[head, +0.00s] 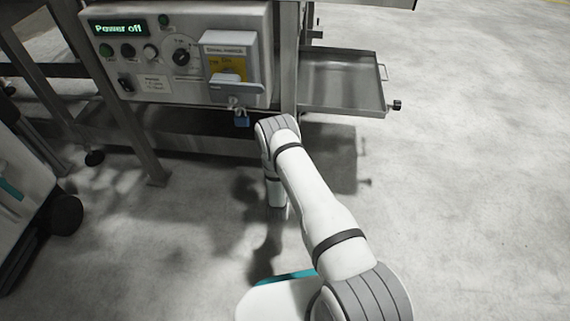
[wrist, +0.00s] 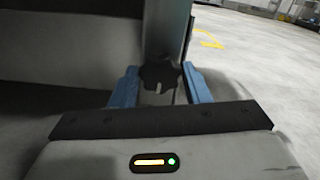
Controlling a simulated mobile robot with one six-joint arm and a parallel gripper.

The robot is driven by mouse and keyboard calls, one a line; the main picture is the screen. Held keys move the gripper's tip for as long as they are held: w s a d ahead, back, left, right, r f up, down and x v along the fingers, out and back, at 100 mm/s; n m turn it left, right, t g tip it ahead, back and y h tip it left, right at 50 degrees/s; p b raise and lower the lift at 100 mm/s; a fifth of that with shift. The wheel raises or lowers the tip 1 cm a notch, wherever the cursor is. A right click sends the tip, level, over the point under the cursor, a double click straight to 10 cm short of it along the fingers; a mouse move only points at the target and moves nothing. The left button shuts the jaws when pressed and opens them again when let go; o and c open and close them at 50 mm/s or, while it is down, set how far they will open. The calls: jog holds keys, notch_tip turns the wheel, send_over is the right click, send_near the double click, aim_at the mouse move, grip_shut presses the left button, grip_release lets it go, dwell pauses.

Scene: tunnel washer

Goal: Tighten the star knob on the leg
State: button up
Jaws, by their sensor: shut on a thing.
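The star knob (wrist: 159,76) is dark with a lobed edge and shows in the wrist view, in front of the metal leg (wrist: 166,30). My gripper (wrist: 160,88) has its two blue fingers on either side of the knob and is shut on it. A pale mark shows on the lower part of the knob. In the head view the leg (head: 289,60) stands right of the control panel. My arm hides the knob and the gripper there.
A metal tray (head: 340,82) sticks out to the right of the leg. A wheeled unit (head: 30,190) stands at the left. The floor at the right is clear.

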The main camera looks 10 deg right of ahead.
jog(key=shift+w, duration=0.1)
jog(key=o, duration=1)
jog(key=shift+c, duration=0.2)
jog(key=p+v, duration=0.8)
jog(key=p, duration=0.8)
